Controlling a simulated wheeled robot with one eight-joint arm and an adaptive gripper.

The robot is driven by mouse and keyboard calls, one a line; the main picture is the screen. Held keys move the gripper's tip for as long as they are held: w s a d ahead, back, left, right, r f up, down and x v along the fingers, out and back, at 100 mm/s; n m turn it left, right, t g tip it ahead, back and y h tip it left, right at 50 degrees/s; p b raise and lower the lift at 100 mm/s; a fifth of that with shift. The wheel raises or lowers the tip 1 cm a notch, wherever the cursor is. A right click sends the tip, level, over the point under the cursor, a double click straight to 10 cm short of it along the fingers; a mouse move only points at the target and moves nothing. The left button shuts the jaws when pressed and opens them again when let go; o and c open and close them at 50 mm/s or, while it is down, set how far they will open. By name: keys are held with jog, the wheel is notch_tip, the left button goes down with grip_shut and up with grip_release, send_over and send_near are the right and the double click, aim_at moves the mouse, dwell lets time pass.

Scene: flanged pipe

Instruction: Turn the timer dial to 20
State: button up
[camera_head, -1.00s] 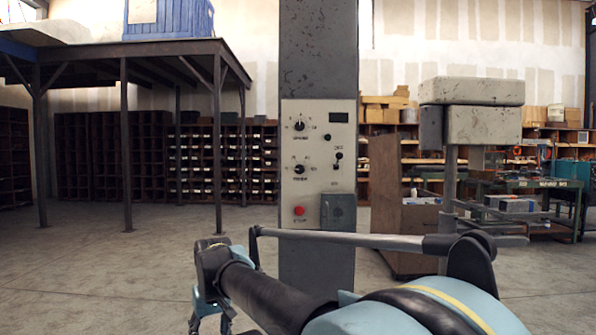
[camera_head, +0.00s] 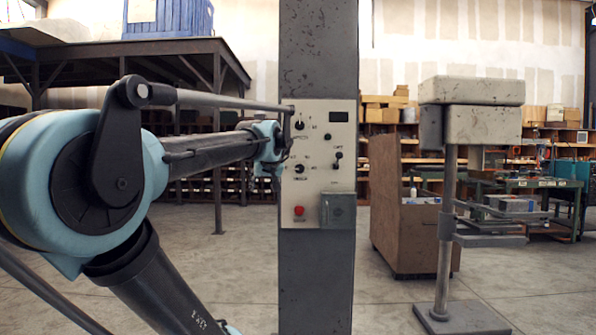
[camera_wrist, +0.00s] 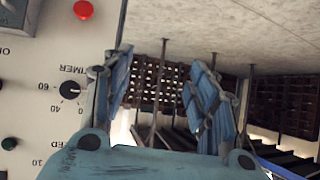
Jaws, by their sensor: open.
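The timer dial (camera_head: 300,168) is a small black knob, the lower of two dials on the pale control panel (camera_head: 342,185). In the wrist view, which is upside down, the timer dial (camera_wrist: 70,90) sits left of my fingers, below its TIMER label, with a 60 mark beside it. Its exact setting is too small to read. My gripper (camera_wrist: 160,88) is open and empty, its two blue fingers apart. In the head view my gripper (camera_head: 268,155) is at the panel's left edge, beside the dial and partly hidden by my arm; no contact with the dial shows.
The panel is on a grey column (camera_head: 318,270). A second dial (camera_head: 299,125) is above the timer; a red button (camera_head: 299,211) and a grey box (camera_head: 338,210) are below. A pedestal stand (camera_head: 446,220) and brown cabinet (camera_head: 400,235) stand right. Open floor lies between.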

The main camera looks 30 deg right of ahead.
aim_at(299, 168)
jog(key=s+d+r+m+h, duration=0.2)
jog(key=s+d+r+h, duration=0.15)
jog(key=d+r, duration=0.85)
jog(key=shift+h, duration=0.25)
jog(key=x, duration=1.8)
jog(key=shift+w+a+f, duration=0.15)
jog(key=shift+w+f, duration=0.05)
jog(key=shift+f, duration=0.15)
